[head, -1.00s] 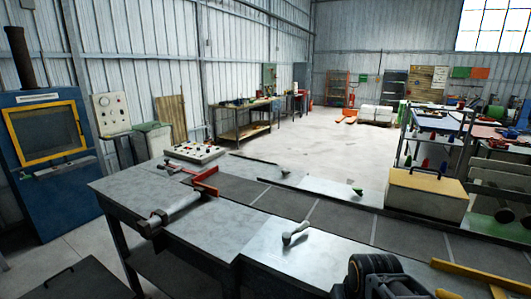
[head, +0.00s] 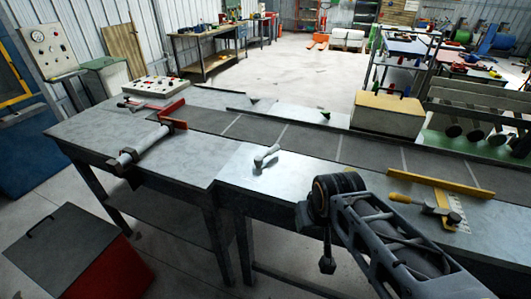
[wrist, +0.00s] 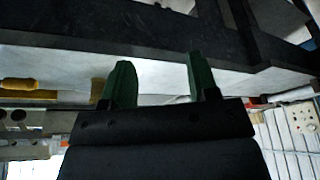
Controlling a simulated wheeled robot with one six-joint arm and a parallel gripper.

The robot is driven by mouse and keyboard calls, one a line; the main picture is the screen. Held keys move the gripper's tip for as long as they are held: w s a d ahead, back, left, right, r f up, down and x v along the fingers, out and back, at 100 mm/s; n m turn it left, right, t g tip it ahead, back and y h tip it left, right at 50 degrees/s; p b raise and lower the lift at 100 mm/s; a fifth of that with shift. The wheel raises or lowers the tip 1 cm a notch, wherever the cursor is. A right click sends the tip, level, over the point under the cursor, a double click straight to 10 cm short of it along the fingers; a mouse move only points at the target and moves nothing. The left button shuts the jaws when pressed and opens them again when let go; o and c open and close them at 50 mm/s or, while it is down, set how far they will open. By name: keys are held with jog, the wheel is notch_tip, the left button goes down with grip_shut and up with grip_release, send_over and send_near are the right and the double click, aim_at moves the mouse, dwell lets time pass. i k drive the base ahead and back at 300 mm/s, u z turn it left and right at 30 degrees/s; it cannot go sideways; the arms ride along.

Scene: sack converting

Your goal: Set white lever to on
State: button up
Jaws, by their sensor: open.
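The white lever (head: 266,157) is a pale handle on a short base, on the grey metal bench top (head: 245,180) near its front edge. It leans, with its upper end toward the right. I cannot read an on or off mark. My gripper (wrist: 160,78) shows in the wrist view as two dark green fingers set apart, with nothing between them. The lever does not show in the wrist view. In the head view my arm is to the right of the lever and lower in the picture, apart from it; the fingers cannot be made out there.
A dark conveyor strip (head: 360,152) runs behind the lever. A red-ended clamp-like bar (head: 150,145) lies to the left. A yellow bar (head: 438,181) and a yellow-handled tool (head: 412,202) lie to the right. A control box (head: 154,89) stands at the back left. Bench top around the lever is clear.

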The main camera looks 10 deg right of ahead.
aim_at(258, 159)
jog(key=u, duration=0.55)
jog(key=k, duration=1.3)
jog(key=z, duration=0.25)
jog(key=i, duration=1.75)
jog(key=u, duration=0.8)
